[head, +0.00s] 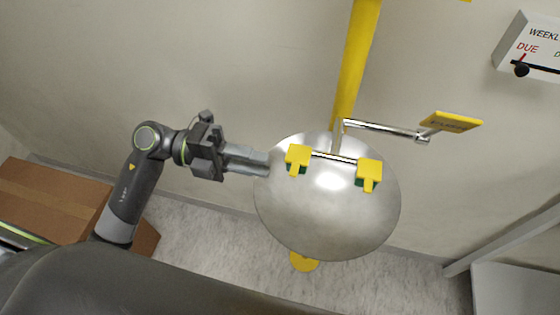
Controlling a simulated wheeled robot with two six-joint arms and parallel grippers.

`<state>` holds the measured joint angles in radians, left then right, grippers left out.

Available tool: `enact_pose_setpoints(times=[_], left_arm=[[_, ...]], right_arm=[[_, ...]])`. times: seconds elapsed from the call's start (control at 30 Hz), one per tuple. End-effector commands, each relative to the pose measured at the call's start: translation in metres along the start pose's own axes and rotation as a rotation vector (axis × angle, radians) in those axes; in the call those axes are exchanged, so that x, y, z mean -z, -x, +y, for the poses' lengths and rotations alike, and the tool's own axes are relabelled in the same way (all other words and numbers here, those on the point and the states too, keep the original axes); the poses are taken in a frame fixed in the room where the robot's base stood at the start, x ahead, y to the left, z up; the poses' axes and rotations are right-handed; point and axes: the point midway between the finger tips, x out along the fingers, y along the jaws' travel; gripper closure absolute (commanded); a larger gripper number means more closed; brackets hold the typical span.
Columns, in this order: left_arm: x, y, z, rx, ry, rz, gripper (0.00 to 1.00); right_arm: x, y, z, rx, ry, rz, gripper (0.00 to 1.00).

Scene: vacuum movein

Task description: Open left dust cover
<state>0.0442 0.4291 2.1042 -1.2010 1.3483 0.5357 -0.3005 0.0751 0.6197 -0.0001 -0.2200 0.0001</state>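The left dust cover (297,156) is a yellow cap with a small front tab, sitting over a green part at the left of a steel eyewash bowl (325,225). It looks closed. A matching right dust cover (368,172) sits on the other side, and a metal bar joins the two heads. My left gripper (267,162) comes in from the left, its fingers pointing right at the bowl's left rim, just left of the left dust cover and apart from it. The finger gap is not clear from this angle. My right gripper is not in view.
A yellow pipe (357,60) runs up the wall behind the bowl. A metal lever with a yellow push plate (451,122) sticks out to the right. A cardboard box (50,200) lies at the left, and a white shelf (515,290) stands at the lower right.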

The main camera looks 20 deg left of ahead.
Motion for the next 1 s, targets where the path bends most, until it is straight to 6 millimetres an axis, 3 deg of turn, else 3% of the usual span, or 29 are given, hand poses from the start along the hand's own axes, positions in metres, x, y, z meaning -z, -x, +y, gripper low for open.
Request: enact_pose_setpoints(times=[0.4, 0.9, 1.0], left_arm=[[0.000, -0.042, -0.002, 0.004, 0.001, 0.000, 0.73], [0.000, -0.049, 0.000, 0.000, 0.001, 0.000, 0.73], [0.000, -0.049, 0.000, 0.000, 0.001, 0.000, 0.86]], right_arm=[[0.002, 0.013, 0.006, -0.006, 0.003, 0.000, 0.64], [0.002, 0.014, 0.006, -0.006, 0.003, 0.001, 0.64], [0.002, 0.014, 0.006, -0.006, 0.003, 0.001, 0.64]])
